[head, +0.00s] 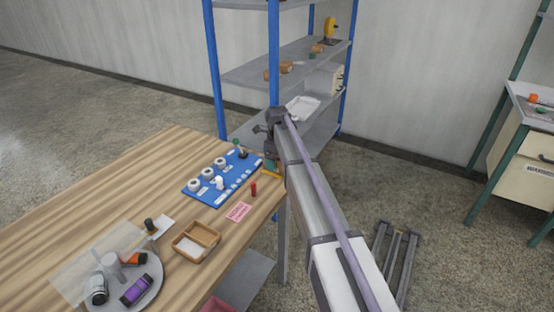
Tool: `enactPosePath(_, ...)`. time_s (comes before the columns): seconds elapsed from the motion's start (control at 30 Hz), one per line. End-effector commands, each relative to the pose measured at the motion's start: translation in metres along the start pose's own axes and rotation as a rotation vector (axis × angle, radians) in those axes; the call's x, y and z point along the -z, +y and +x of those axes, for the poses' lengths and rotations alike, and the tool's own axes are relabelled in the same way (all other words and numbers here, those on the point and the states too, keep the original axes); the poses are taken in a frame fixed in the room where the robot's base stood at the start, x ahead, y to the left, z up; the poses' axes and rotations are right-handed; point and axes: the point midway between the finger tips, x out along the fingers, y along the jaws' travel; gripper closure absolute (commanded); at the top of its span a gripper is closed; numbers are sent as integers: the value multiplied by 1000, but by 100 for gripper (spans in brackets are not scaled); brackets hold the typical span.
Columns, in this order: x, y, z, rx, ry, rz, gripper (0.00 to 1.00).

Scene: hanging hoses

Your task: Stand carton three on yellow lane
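My arm reaches up from the bottom of the head view, and my gripper (260,129) is at its far end, in front of the blue-post shelf and past the far right table corner. It is small here, and I cannot tell whether its fingers are open or shut, or whether they hold anything. No carton marked three can be made out. A small yellow strip (270,174) shows at the table's right edge, partly beside my arm; I cannot tell if it is the yellow lane. Small brown boxes (286,67) lie on the middle shelf.
The wooden table (110,190) carries a blue board (205,199) with white rings, a wooden tray (195,242), a pink card (239,212), a red bottle (253,189) and a round grey plate (150,293) with several items. The shelf (250,75) stands behind. The table's left side is clear.

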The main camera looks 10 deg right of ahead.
Motion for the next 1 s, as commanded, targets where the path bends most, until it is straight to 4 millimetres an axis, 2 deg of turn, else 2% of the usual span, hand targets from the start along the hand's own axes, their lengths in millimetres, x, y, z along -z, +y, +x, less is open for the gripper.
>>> enactPosePath(0.27, 0, 0, -1, 0, 0, 0, 11)
enactPosePath(0.37, 0, 0, -10, 0, 0, 0, 11)
enactPosePath(0.47, 0, 0, -27, 0, 0, 0, 11)
enactPosePath(0.8, 0, 0, -114, 0, 0, 0, 11)
enactPosePath(0.9, 0, 0, -125, 0, 0, 0, 11)
enactPosePath(1.0, 0, 0, -126, 0, 0, 0, 11)
